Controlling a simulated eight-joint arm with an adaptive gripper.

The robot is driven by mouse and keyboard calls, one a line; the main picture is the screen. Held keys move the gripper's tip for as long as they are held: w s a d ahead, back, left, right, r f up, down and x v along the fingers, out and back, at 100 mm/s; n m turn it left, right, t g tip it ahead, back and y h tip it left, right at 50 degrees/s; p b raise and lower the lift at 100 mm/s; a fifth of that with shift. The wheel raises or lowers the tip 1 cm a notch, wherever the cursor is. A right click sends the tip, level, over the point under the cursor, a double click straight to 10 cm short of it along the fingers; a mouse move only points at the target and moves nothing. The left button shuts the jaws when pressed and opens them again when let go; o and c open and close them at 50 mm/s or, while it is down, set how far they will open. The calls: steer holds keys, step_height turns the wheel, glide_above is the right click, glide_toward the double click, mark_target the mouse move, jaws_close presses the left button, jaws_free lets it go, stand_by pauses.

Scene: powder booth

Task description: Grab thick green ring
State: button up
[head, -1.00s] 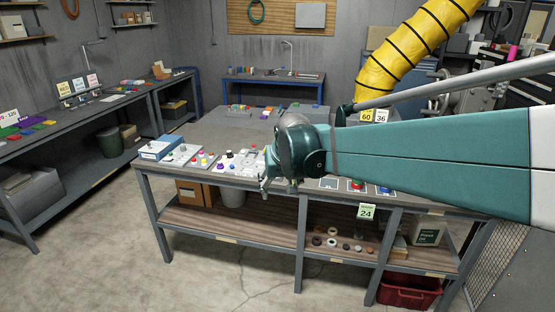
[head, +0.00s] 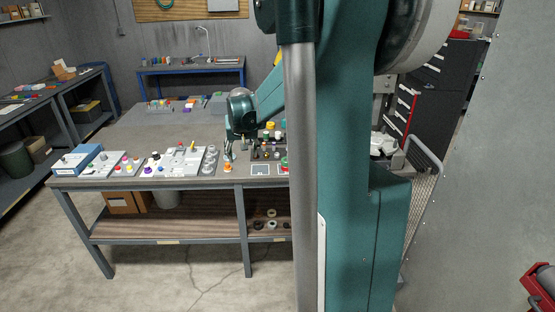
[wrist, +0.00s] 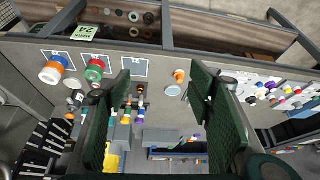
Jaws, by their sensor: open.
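A thick green ring-like piece (wrist: 95,69) shows in the wrist view left of my fingers, with red and white parts on it. It sits by a pale-framed square on the workbench (wrist: 220,62). In the head view a green and red piece (head: 284,162) at the bench's front edge, partly hidden by my arm, looks like the same one. My gripper (wrist: 160,92) is open, with nothing visible held between its fingers. In the head view my gripper (head: 228,153) is over the bench, left of the green piece.
An orange-and-white piece with a blue base (wrist: 54,70) stands beside the green one. Panels with coloured knobs (head: 175,160) fill the bench's left front. The bench's back left is mostly bare.

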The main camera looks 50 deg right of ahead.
steer(key=w+d+f+m+g+p, duration=0.1)
steer(key=d+f+p, duration=0.15)
steer(key=d, duration=0.55)
steer(key=w+d+f+m+p, duration=0.1)
steer(key=d+f, duration=0.2)
steer(key=d, duration=0.5)
steer(key=m+p, duration=0.1)
steer(key=p, duration=0.1)
glide_toward(287, 159)
steer(key=a, duration=0.2)
steer(key=shift+s+d+f+g+h, duration=0.2)
steer(key=shift+s+f+g+h, duration=0.05)
steer(key=shift+g+h, duration=0.05)
steer(key=shift+x, duration=1.3)
steer(key=shift+x, duration=2.6)
